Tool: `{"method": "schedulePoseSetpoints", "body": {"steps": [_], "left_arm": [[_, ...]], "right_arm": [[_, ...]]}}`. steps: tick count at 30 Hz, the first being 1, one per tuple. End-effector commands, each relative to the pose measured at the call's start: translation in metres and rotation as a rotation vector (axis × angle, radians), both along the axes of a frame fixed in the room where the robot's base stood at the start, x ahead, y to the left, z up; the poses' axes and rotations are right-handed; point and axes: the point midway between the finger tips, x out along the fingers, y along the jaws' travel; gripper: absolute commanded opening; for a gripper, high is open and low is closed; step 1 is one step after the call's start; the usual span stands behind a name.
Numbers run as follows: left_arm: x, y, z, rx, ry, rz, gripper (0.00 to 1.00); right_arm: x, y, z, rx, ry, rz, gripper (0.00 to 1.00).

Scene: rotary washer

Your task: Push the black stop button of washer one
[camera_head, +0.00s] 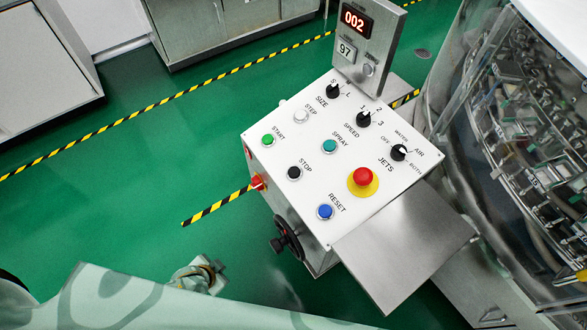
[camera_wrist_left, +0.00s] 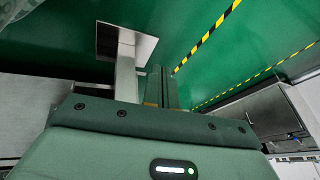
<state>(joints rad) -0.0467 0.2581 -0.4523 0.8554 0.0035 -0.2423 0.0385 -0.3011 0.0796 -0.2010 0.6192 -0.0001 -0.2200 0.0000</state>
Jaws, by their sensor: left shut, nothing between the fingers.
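The black stop button (camera_head: 294,173) is on the white sloped control panel (camera_head: 318,118), beside the word STOP, between the green start button (camera_head: 268,140) and the blue reset button (camera_head: 325,212). Nothing covers it. My left gripper (camera_wrist_left: 161,88) shows in the left wrist view with its fingers shut and empty, above the green floor. The panel is not visible in that view. In the head view, part of my arm is low at the left, below the panel and apart from it; the fingertips cannot be made out there. My right gripper is not in view.
A red emergency knob (camera_head: 362,178), several dials and a display (camera_head: 355,20) reading 002 are on the console. A black handwheel (camera_head: 287,238) sticks out at its side. A steel shelf (camera_head: 405,245) and the glazed machine (camera_head: 520,130) are at the right. Open green floor lies left.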

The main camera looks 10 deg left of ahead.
Motion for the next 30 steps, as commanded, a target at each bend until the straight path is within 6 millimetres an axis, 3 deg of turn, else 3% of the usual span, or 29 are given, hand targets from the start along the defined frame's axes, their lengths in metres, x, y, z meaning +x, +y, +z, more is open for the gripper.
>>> {"method": "schedulePoseSetpoints", "body": {"steps": [1, 6, 9, 13, 17, 21, 25, 30], "left_arm": [[0.036, 0.0, 0.021, 0.007, -0.061, -0.04, 0.0], [0.133, -0.012, 0.091, 0.021, -0.242, -0.179, 0.0], [0.181, -0.027, 0.141, 0.027, -0.347, -0.272, 0.0], [0.224, -0.055, 0.208, 0.023, -0.47, -0.401, 0.0], [0.24, -0.09, 0.269, -0.001, -0.563, -0.526, 0.0], [0.233, -0.125, 0.322, -0.037, -0.625, -0.654, 0.0], [0.218, -0.145, 0.351, -0.066, -0.647, -0.734, 0.0], [0.207, -0.153, 0.362, -0.082, -0.652, -0.77, 0.0]], "right_arm": [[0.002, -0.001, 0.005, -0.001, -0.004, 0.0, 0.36], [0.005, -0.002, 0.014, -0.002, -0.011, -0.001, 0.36], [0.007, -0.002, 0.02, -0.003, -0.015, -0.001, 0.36], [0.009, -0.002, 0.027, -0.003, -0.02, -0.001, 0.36], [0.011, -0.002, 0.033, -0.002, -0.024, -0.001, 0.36], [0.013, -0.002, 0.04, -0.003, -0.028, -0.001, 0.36], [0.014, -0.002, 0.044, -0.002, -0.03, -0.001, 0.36], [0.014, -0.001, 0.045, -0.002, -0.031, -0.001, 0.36]]}}
